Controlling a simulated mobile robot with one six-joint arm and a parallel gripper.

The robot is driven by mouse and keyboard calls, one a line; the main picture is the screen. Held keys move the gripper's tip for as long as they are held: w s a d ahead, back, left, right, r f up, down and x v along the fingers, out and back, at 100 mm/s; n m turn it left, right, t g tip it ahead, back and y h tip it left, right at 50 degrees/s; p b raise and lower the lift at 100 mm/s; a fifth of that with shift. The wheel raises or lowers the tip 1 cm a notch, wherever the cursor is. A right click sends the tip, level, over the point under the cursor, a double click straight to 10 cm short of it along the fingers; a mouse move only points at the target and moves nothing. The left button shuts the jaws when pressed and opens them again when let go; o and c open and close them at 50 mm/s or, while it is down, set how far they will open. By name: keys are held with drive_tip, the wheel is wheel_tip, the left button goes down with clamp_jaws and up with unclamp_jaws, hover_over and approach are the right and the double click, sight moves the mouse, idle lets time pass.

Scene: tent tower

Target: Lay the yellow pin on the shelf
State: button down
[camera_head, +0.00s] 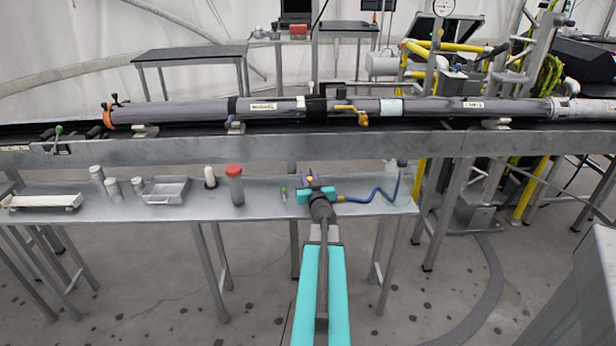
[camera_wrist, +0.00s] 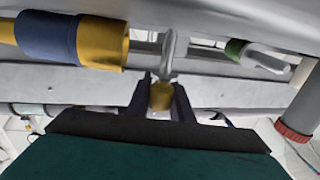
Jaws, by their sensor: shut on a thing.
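My gripper (camera_head: 312,185) is over the right half of the grey shelf (camera_head: 262,193). In the wrist view my gripper (camera_wrist: 161,92) is shut on the yellow pin (camera_wrist: 160,97), whose yellow end shows between the two dark fingers. A grey metal piece shows directly beyond the pin; I cannot tell whether it is part of it. The pin is too small to make out in the head view. Whether it touches the shelf is not clear.
A blue hose (camera_head: 378,194) lies right of my gripper; a blue-and-yellow cylinder (camera_wrist: 75,40) is close in the wrist view. A long grey tube (camera_head: 220,112) runs above the shelf.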

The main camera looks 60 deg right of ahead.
drive_tip(key=shift+f, duration=0.15)
drive_tip(key=c, duration=1.6)
unclamp_jaws()
drive_tip(key=shift+o, duration=0.2)
drive_tip(key=shift+r, duration=0.2)
drive_tip(key=shift+v, duration=2.95)
drive_tip(key=p+v, duration=0.1)
drive_tip(key=v, duration=0.2)
drive_tip(key=shift+s+a+r, duration=0.15)
drive_tip(key=shift+a, duration=0.05)
drive_tip(key=shift+d+p, duration=0.1)
drive_tip(key=shift+p, duration=0.8)
drive_tip(key=p+v, duration=0.1)
drive_tip(key=p, duration=0.3)
drive_tip(key=shift+s+a, duration=0.15)
drive_tip(key=shift+a, duration=0.1)
